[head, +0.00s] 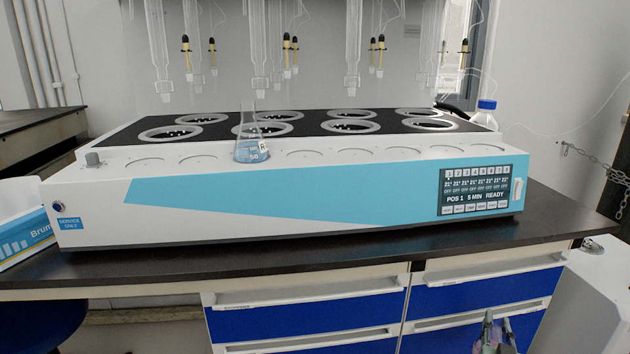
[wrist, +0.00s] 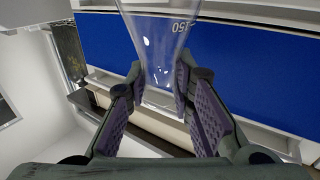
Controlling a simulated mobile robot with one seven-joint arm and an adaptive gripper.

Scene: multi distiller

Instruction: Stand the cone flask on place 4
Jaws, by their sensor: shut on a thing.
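A clear conical flask (wrist: 158,40) with a "150" mark is between the purple pads of my gripper (wrist: 160,78) in the wrist view. My gripper is shut on it, and no liquid shows in it. In the head view my gripper (head: 494,332) is low at the right, in front of the blue drawers; the held flask is hard to make out there. Another conical flask (head: 251,151) with bluish liquid stands upright on the third ring from the left on the distiller's front ledge. The fourth ring (head: 307,154) is bare; ring numbers are not legible.
The distiller (head: 330,190) stands on a dark bench (head: 330,262). Glass tubes (head: 353,45) hang above its heating wells. A blue-capped bottle (head: 486,113) stands behind its right end. A box (head: 22,232) lies at the left. The other front rings look empty.

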